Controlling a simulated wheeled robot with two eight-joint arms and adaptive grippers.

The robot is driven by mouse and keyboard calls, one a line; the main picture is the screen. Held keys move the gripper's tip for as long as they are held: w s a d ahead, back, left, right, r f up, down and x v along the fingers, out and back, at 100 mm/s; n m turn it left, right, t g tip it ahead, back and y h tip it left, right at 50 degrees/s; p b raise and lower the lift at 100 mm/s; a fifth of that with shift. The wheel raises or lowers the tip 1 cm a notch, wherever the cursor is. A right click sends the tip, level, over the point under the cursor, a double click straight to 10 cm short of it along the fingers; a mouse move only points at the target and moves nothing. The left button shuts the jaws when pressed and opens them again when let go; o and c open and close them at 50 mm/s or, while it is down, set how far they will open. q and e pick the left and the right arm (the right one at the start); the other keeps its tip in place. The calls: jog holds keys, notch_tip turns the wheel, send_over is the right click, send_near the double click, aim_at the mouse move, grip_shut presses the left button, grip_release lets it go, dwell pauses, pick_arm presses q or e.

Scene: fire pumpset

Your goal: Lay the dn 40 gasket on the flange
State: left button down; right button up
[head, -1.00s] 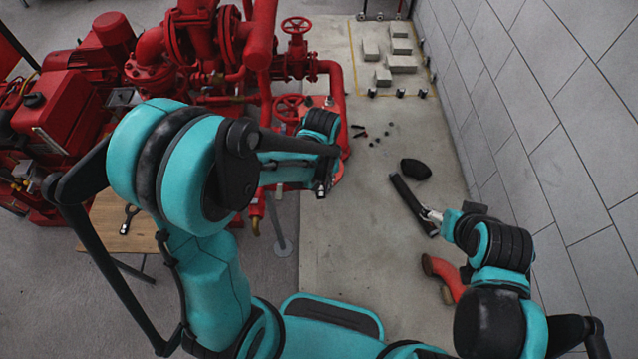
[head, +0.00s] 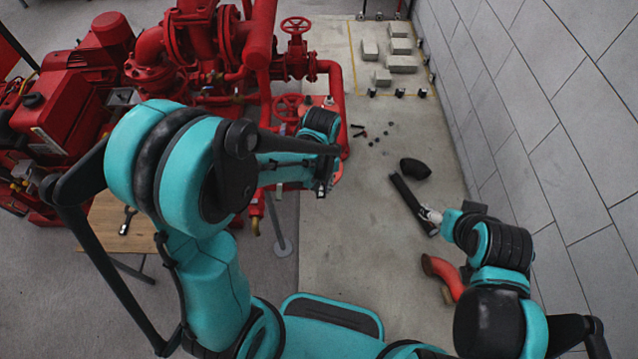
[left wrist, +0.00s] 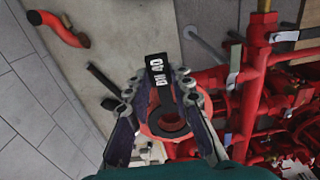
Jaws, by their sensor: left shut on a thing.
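The black DN 40 gasket shows in the left wrist view, its lettered tab (left wrist: 157,70) up and its ring below, between the fingers. My left gripper (left wrist: 160,92) is shut on it. A red flange (left wrist: 152,122) shows behind the ring; I cannot tell whether the two touch. In the head view my left gripper (head: 322,188) is beside the red pipework, and the gasket is too small to make out. My right gripper (head: 431,215) is over the floor at the right, overlapping the end of a black pipe; its fingers are too small to read.
The red pumpset (head: 200,60) fills the upper left. A black pipe (head: 408,198), a black elbow (head: 416,168) and a red elbow (head: 441,272) lie on the floor at the right. Grey blocks (head: 400,63) are at the back, a wooden table (head: 110,225) at the left.

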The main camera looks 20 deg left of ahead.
pick_arm(q)
jog(key=shift+f+b, duration=0.6)
jog(key=c, duration=1.3)
grip_release()
jog(key=shift+o, duration=0.2)
jog(key=shift+r, duration=0.5)
notch_tip(320, 180, up, 11)
